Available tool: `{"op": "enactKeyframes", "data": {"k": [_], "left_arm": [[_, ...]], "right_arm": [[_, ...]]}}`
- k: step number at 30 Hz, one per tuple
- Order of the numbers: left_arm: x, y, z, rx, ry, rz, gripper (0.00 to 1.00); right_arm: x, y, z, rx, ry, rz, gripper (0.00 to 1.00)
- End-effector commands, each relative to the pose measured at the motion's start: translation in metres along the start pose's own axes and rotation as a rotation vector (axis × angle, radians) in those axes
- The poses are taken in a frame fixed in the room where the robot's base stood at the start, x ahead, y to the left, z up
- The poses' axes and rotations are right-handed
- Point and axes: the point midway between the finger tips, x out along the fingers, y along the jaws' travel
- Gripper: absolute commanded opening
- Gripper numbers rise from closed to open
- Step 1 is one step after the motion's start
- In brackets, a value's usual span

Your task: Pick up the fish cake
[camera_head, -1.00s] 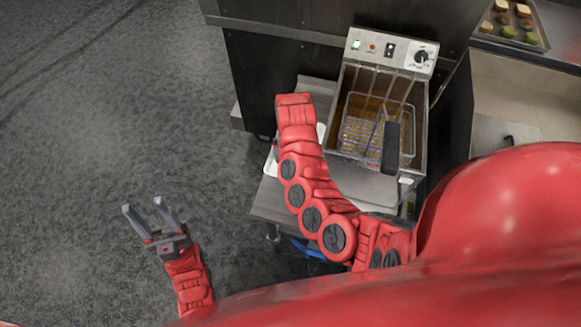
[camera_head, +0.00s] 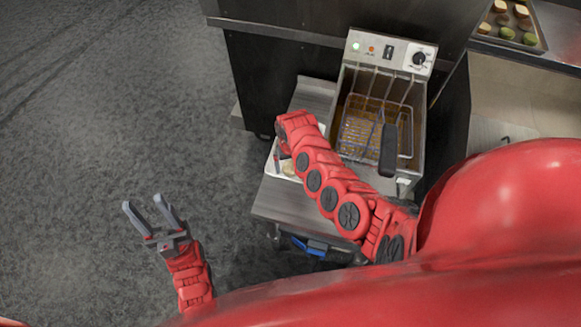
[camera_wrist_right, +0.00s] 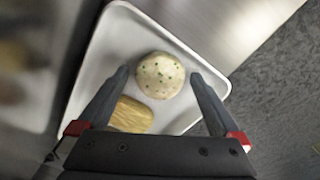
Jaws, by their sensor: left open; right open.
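The fish cake (camera_wrist_right: 160,75) is a round, pale patty with green and dark flecks. In the right wrist view it lies on a white tray (camera_wrist_right: 112,45). My right gripper (camera_wrist_right: 158,80) is open, with its fingers pointing at the tray and one on each side of the fish cake in the picture; I cannot tell the height between them. In the head view my right arm covers much of the tray (camera_head: 271,163), and the right fingers are barely visible. My left gripper (camera_head: 150,208) is open and empty over the floor at the left.
A golden-brown piece (camera_wrist_right: 131,115) lies on the tray beside the fish cake. A fryer (camera_head: 388,50) with a wire basket and black handle (camera_head: 388,150) stands right of the tray on a metal table (camera_head: 285,205). Another food tray (camera_head: 510,42) is at top right. Open floor lies left.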

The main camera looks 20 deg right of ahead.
Motion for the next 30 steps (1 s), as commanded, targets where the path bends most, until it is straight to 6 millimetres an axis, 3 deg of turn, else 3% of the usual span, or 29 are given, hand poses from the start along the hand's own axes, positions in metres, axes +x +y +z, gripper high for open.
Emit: {"op": "enactKeyframes", "data": {"k": [7,21,30], "left_arm": [[0.0,0.0,0.0,0.0,0.0,0.0,0.5],[0.0,0.0,0.0,0.0,0.0,0.0,0.5],[-0.0001,0.0,0.0,0.0,0.0,0.0,0.5]], "right_arm": [[0.0008,0.0,0.0002,0.001,0.0,-0.001,1.0],[0.0006,0.0,0.0001,0.001,0.0,-0.001,0.17],[-0.0004,-0.0004,-0.0001,0.001,0.0,-0.001,0.17]]}}
